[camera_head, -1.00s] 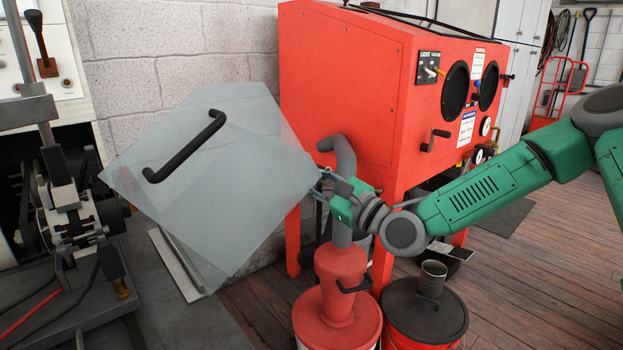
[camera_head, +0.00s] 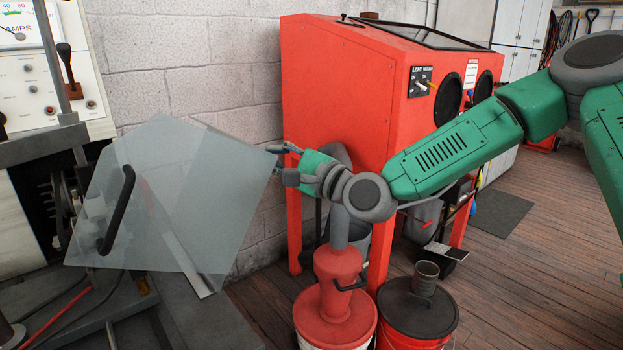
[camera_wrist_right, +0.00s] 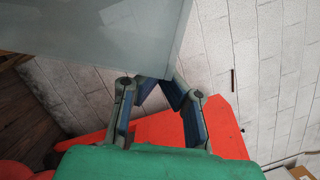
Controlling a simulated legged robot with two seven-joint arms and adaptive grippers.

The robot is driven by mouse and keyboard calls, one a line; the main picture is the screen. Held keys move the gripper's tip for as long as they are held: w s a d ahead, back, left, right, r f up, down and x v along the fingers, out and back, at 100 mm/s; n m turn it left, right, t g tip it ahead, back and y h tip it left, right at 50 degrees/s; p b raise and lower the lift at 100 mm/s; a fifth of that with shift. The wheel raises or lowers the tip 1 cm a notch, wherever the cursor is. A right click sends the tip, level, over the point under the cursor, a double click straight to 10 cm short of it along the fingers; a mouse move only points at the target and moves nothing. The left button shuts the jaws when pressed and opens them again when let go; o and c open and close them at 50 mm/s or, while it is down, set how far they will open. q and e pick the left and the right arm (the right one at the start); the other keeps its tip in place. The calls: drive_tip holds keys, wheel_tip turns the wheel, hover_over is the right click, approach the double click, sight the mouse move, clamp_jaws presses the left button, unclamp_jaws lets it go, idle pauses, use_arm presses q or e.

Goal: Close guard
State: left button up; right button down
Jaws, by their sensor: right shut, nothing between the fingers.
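The guard is a clear, greyish flat panel (camera_head: 190,205) with a black bar handle (camera_head: 118,210) near its left side. It stands tilted in front of the test machine (camera_head: 60,185) at the left, and parts of the machine show through it. My right gripper (camera_head: 281,163) is at the panel's right edge, with its fingers pointing left. It is shut with nothing held. In the right wrist view the fingertips (camera_wrist_right: 160,82) come together at the lower corner of the panel (camera_wrist_right: 105,50). Whether they touch it I cannot tell. My left gripper is not in view.
A red blasting cabinet (camera_head: 345,95) stands behind my right forearm. A red separator (camera_head: 338,285) on a bucket and another lidded red bucket (camera_head: 418,310) stand below. A white block wall (camera_head: 190,65) is behind the guard. Wooden floor (camera_head: 510,270) is free at right.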

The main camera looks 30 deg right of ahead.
sight(195, 147)
drive_tip(key=a+r+n+p, duration=0.1)
drive_tip(key=a, duration=0.1)
drive_tip(key=a+r+n+p, duration=0.1)
drive_tip(key=a, duration=0.2)
drive_tip(key=s+a+r+n+g+p, duration=0.1)
drive_tip(key=a+r, duration=0.1)
drive_tip(key=a, duration=0.1)
drive_tip(key=shift+n, duration=0.4)
drive_tip(key=a+n, duration=0.1)
drive_tip(key=a, duration=0.1)
drive_tip(key=a+p, duration=0.1)
drive_tip(key=a, duration=0.1)
drive_tip(key=a+r+n, duration=0.1)
drive_tip(key=a, duration=0.1)
drive_tip(key=shift+s+a+n+g, duration=0.1)
drive_tip(key=shift+s+n+g, duration=0.2)
drive_tip(key=shift+s, duration=0.1)
drive_tip(key=shift+s+a+p, duration=0.1)
drive_tip(key=shift+a+p, duration=0.25)
drive_tip(key=shift+f, duration=0.1)
drive_tip(key=shift+d, duration=0.15)
